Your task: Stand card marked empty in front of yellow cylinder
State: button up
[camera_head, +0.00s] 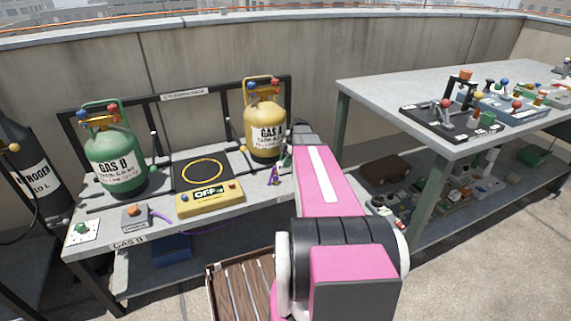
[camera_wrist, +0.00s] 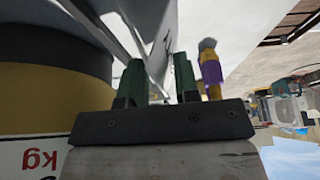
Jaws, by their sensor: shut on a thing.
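The yellow cylinder (camera_head: 265,128), labelled GAS A, stands upright at the right end of the grey bench. It fills the left of the wrist view (camera_wrist: 50,95), close beside my gripper. My gripper (camera_wrist: 160,80) has green fingers, shut on a thin pale card (camera_wrist: 158,35). A dark mark shows on the card, but I cannot read it. In the head view my pink arm hides most of the gripper and card, at the bench's right end. I cannot tell whether the card touches the bench.
A green GAS B cylinder (camera_head: 117,158) stands at the left of the bench. A yellow scale (camera_head: 210,197) lies between the cylinders. A small purple and yellow item (camera_head: 273,176) stands close to my gripper. A second table (camera_head: 400,85) with tools stands at right.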

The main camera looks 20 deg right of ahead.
jog(key=shift+f, duration=0.6)
jog(key=o, duration=0.9)
jog(key=shift+o, duration=0.2)
jog(key=v, duration=1.2)
jog(key=shift+s+r, duration=0.1)
jog(key=shift+s, duration=0.05)
